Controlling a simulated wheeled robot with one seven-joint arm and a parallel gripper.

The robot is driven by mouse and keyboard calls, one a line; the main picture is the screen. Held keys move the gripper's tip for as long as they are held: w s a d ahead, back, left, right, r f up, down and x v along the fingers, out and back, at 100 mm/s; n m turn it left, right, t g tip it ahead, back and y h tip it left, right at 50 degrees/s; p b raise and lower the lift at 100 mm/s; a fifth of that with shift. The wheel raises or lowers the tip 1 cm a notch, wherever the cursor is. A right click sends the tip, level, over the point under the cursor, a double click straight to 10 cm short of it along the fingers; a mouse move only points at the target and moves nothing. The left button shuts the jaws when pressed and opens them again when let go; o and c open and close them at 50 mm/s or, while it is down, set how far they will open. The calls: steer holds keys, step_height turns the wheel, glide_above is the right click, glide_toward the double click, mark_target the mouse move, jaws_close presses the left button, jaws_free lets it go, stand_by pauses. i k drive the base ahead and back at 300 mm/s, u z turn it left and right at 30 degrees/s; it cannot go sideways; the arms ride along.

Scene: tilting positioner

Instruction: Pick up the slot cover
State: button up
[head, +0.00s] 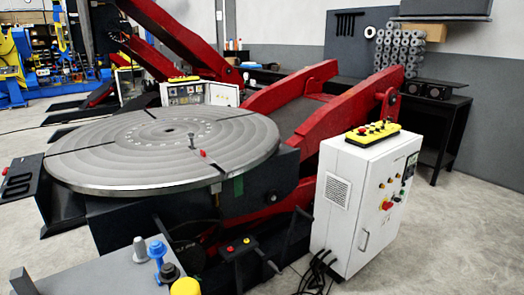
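I cannot tell the slot cover for certain in the head view. The round grey turntable (130,172) has several dark radial slots. A small red piece (203,153) lies on the turntable's right part, close to a slot. A small grey bolt-like piece (192,141) stands upright just behind it. My gripper is not in view.
A grey surface (115,280) at the bottom left holds blue and grey bolts (157,250) and a yellow-capped piece (185,287). A white control cabinet (345,210) with a yellow pendant (372,133) stands right of the turntable. Red tilting arms (340,120) rise behind. The floor at right is clear.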

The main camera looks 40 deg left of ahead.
mark_target(201, 154)
steer(key=i, duration=1.4)
steer(key=u, duration=2.55)
steer(key=i, duration=2.45)
steer(key=u, duration=0.05)
